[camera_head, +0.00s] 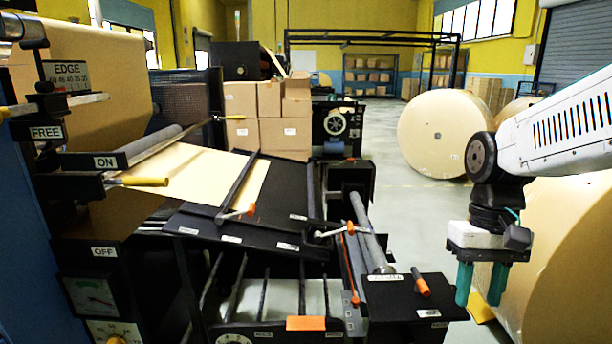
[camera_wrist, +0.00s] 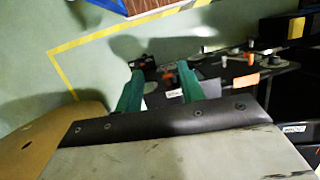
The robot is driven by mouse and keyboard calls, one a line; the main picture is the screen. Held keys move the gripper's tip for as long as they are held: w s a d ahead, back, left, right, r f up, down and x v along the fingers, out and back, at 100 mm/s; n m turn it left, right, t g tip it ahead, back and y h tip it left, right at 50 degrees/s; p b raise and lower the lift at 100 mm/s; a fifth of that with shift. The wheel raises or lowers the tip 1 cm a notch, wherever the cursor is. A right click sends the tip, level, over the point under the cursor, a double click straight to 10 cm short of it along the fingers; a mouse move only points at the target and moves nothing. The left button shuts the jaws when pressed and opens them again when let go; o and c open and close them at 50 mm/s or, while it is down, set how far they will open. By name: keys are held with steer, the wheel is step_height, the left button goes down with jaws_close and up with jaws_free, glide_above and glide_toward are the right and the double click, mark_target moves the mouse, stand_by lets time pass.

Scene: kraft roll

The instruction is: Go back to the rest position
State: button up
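My gripper (camera_head: 481,284) hangs at the right in the head view, with two teal fingers pointing down. The fingers are spread apart and nothing shows between them. It is to the right of the black end plate of the machine, in front of a large kraft roll. In the wrist view my gripper (camera_wrist: 157,80) also shows both teal fingers apart. Beyond them is the machine's dark end with orange-tipped handles. No held object is visible.
The machine (camera_head: 262,200) with kraft sheet (camera_head: 200,175), levers and an orange handle (camera_head: 421,284) fills the left and middle. A large kraft roll (camera_head: 570,262) stands close at right, another roll (camera_head: 440,130) further back. Open floor (camera_head: 400,205) lies between. Cardboard boxes (camera_head: 285,135) are stacked behind.

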steer(key=s+r+t, duration=0.2)
steer(key=s+t, duration=0.1)
steer(key=s, duration=1)
steer(key=shift+a+t+h, duration=0.3)
steer(key=shift+a+t, duration=0.1)
